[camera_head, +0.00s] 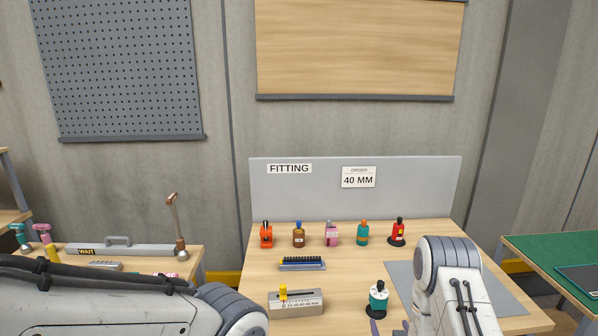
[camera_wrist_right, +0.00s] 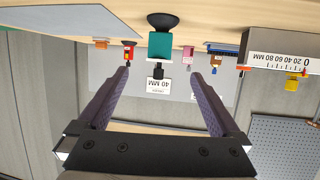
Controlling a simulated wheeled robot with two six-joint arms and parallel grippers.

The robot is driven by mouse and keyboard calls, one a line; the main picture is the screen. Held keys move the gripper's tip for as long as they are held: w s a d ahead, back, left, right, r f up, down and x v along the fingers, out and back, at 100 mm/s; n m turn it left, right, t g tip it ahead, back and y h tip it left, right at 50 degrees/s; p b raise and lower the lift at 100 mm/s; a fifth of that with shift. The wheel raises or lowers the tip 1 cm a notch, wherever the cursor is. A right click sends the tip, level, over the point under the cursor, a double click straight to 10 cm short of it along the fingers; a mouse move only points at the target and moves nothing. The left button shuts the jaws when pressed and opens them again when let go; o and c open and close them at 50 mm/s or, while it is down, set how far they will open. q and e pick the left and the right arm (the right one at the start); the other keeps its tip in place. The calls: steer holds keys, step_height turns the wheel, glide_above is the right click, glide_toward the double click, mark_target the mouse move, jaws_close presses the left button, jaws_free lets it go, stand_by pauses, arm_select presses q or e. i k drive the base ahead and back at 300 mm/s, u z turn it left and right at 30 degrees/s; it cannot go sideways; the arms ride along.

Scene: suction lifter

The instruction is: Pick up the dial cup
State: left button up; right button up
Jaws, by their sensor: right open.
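A teal and white cup unit (camera_head: 378,300) with a wide black round base stands upright on the wooden table, in front of my right gripper; it is likely the dial cup, but no dial face is clear. In the right wrist view, which is upside down, the teal body (camera_wrist_right: 160,46) appears with its black base above. My right gripper (camera_wrist_right: 159,72) is open and empty, its purple fingers spread to either side of the cup in the picture; contact is not visible. In the head view its fingertips (camera_head: 389,328) show at the bottom edge. My left gripper is out of view.
A scale block (camera_head: 297,303) with a yellow slider stands left of the cup. A dark brush-like strip (camera_head: 302,263) lies behind it. Several bottles, including a red one with black base (camera_head: 397,234), line the back before a grey panel (camera_head: 420,190). A grey mat (camera_head: 497,292) lies right.

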mark_target(376, 309)
steer(key=z, duration=1.85)
steer(key=i, duration=0.55)
steer(key=z, duration=0.05)
